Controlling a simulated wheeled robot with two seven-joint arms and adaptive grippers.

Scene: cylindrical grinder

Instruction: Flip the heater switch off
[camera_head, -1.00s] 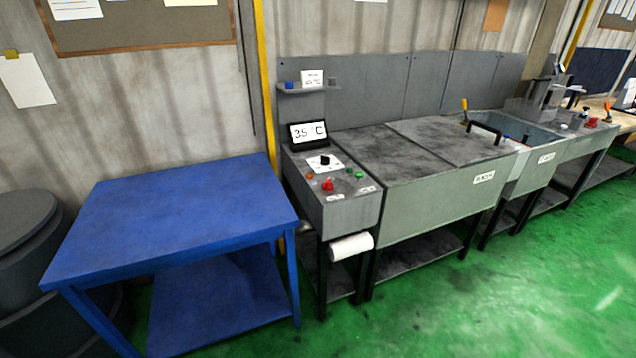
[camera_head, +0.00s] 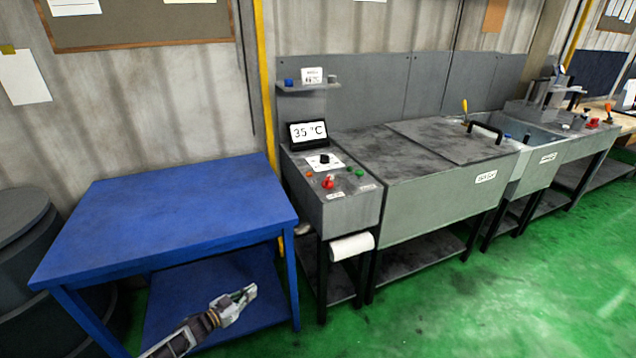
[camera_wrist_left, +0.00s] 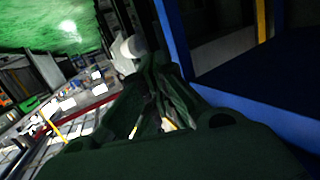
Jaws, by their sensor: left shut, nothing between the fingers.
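The grey control box (camera_head: 338,208) stands at the left end of the grey tank. Its sloped top carries a black rotary knob (camera_head: 324,159) on a white plate, a red switch (camera_head: 328,182), an orange button (camera_head: 309,173) and green buttons (camera_head: 359,172). I cannot tell which of these is the heater switch. A display (camera_head: 308,133) behind them reads 35 °C. My left gripper (camera_head: 248,292) is shut and empty, low in front of the blue table, apart from the box. It also shows in the left wrist view (camera_wrist_left: 150,115). My right gripper is out of view.
The blue table (camera_head: 170,200) with a lower shelf stands left of the control box. A white paper roll (camera_head: 351,247) hangs below the box. The lidded grey tank (camera_head: 430,215) stretches right. Green floor (camera_head: 490,300) is clear in front.

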